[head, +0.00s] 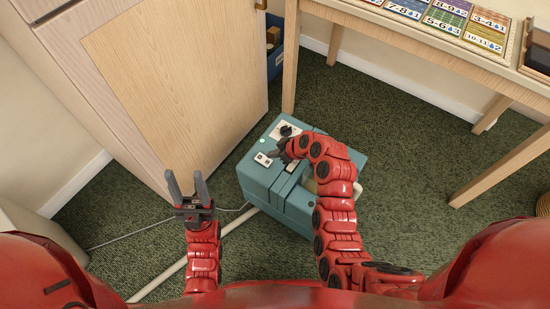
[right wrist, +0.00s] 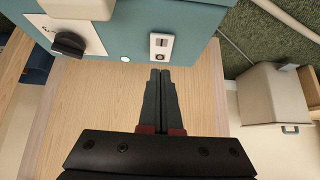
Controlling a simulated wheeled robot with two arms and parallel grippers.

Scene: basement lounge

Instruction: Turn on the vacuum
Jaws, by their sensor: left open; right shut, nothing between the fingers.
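The vacuum is a teal box (head: 258,179) on the carpet; its teal casing also shows in the right wrist view (right wrist: 195,18). It has a dark knob (head: 286,131) on a white plate, a lit green light (head: 263,140) and a small white switch plate (head: 263,160). The right wrist view also shows the knob (right wrist: 69,43), the light (right wrist: 125,58) and the switch plate (right wrist: 161,46). My right gripper (right wrist: 160,72) is shut and empty, its tips close to the switch plate; I cannot tell whether they touch. My left gripper (head: 185,176) is open and empty, left of the vacuum.
A wooden cabinet (head: 175,75) stands behind and left of the vacuum. A wooden table (head: 425,42) with coloured cards stands at the back right. A pale hose or pipe (head: 215,237) and a thin cord lie on the green carpet. Carpet right of the vacuum is clear.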

